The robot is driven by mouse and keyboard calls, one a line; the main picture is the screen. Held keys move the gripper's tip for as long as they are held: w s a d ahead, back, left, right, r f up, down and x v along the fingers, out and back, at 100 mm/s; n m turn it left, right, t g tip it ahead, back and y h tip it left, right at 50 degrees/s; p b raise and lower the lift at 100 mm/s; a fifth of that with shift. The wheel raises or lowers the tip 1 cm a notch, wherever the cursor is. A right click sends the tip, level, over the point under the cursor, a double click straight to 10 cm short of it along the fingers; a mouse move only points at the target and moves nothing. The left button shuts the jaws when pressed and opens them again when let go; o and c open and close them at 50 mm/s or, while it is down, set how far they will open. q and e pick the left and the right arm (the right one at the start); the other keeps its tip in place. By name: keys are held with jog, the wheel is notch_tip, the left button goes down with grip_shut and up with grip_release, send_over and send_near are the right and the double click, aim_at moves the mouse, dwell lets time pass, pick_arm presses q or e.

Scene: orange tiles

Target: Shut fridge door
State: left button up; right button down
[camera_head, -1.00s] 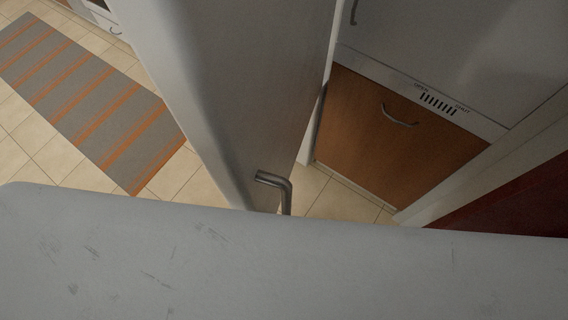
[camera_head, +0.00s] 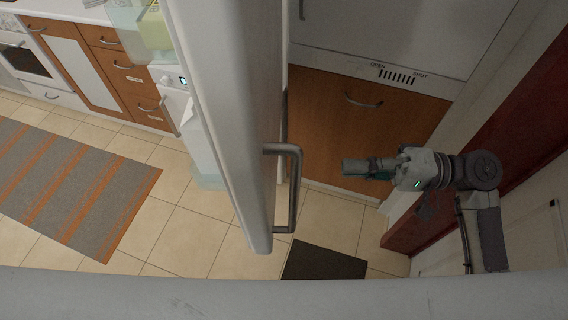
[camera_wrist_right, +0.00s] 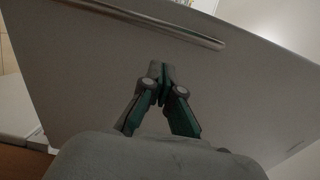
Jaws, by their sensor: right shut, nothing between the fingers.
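The fridge door (camera_head: 225,110) is a tall pale panel standing open, seen nearly edge-on in the head view. Its grey metal handle (camera_head: 296,190) is on the right side, near the bottom end. My right gripper (camera_head: 345,167) is right of the handle, pointing left towards the door, apart from the handle in this view. In the right wrist view its fingertips (camera_wrist_right: 162,70) are together and empty. They face the flat door panel (camera_wrist_right: 90,80), with the handle bar (camera_wrist_right: 170,27) above them. I cannot tell whether they touch the panel. My left gripper is not in view.
A wooden front (camera_head: 350,130) with a small handle and a white cabinet door (camera_head: 400,35) are behind. A dark red panel (camera_head: 480,140) is at the right. A dark mat (camera_head: 323,262) and striped rug (camera_head: 70,190) lie on the tiled floor. Kitchen units (camera_head: 95,55) stand upper left.

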aim_at(268, 165)
jog(key=a+p, duration=0.1)
jog(key=a, duration=0.2)
jog(key=a+p, duration=0.2)
jog(key=a, duration=0.2)
jog(key=a+p, duration=0.1)
jog(key=a, duration=0.3)
jog(key=shift+w+a+r, duration=0.15)
jog(key=shift+w, duration=0.1)
jog(key=shift+a+f, duration=0.2)
jog(key=shift+a, duration=0.3)
